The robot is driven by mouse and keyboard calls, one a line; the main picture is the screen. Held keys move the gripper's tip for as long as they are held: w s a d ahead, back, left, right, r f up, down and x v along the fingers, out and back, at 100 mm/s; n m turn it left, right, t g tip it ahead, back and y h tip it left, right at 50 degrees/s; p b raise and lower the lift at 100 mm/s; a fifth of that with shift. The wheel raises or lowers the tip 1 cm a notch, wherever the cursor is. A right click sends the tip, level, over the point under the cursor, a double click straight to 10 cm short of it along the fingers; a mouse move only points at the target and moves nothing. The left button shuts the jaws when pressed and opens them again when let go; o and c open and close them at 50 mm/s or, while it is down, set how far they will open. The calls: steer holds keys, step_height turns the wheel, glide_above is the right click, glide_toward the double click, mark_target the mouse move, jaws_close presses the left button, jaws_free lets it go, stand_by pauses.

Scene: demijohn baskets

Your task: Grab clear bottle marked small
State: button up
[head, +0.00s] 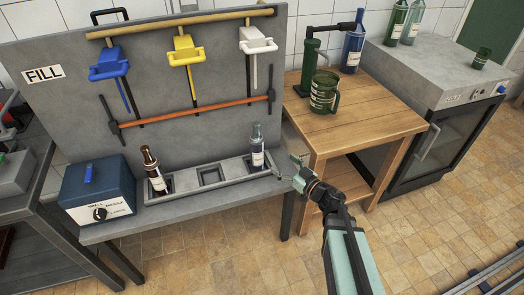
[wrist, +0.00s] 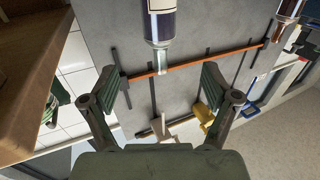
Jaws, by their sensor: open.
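A bluish clear bottle (head: 257,150) with a white label stands upright in the right slot of the grey tray on the bench. The label's words are too small to read. My gripper (head: 291,169) is just right of this bottle, apart from it, with its fingers open and empty. In the wrist view the bottle (wrist: 161,28) appears neck-down at the top, beyond the open fingers (wrist: 164,80) and roughly centred between them. A brown bottle (head: 155,172) with a white label stands in the left slot; it also shows at the wrist view's top right (wrist: 287,12).
The tray's middle slot (head: 209,177) is empty. A blue box (head: 98,192) with a dial stands left of the tray. An orange bar (head: 195,113) and levers are on the panel behind. A wooden table (head: 350,118) with a green mug (head: 323,92) stands at right.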

mark_target(256, 122)
steer(key=x, duration=1.5)
steer(key=shift+w+a, duration=0.15)
steer(key=shift+w, duration=0.15)
jaws_close()
steer(key=shift+r, duration=0.2)
steer(key=shift+r+p, duration=0.85)
steer(key=shift+r, duration=3.95)
